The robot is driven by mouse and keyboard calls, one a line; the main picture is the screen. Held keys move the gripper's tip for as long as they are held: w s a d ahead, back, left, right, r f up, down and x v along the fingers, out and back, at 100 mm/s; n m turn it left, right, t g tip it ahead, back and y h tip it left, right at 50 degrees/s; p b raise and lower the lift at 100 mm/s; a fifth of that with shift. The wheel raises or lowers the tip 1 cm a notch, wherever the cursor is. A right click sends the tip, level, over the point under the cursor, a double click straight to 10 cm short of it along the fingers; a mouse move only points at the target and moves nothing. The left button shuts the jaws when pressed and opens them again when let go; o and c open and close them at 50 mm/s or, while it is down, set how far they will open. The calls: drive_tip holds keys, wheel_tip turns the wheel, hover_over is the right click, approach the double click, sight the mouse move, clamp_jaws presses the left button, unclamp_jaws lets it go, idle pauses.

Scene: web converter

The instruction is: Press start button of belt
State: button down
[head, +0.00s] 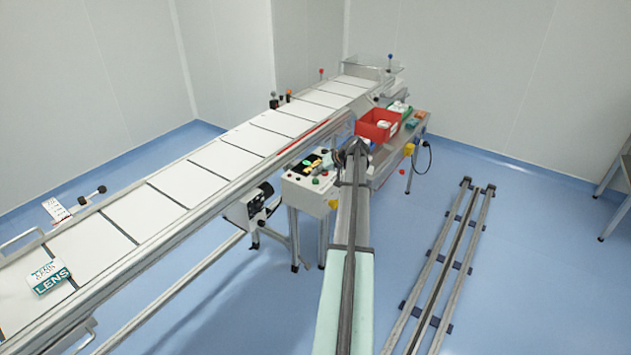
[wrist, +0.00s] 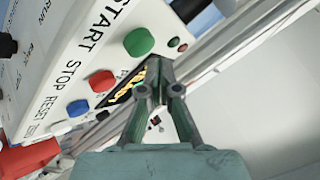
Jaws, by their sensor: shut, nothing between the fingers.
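The control box (head: 310,180) of the belt stands beside the conveyor in the head view. In the wrist view its white panel (wrist: 88,30) shows the labels START, STOP and RESET. The green button (wrist: 138,42) sits by START, the red button (wrist: 102,81) by STOP and the blue button (wrist: 77,108) by RESET. In the head view my gripper (head: 352,152) is at the right of the box, small and partly unclear.
The conveyor belt (head: 195,178) runs diagonally, with a LENS box (head: 48,277) at its near end. A red bin (head: 377,125) stands on a bench behind my gripper. Floor rails (head: 440,265) lie right.

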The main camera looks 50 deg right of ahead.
drive_tip(key=shift+f, duration=0.1)
idle(0.6)
drive_tip(key=shift+f+b, duration=0.35)
drive_tip(key=shift+b, duration=0.15)
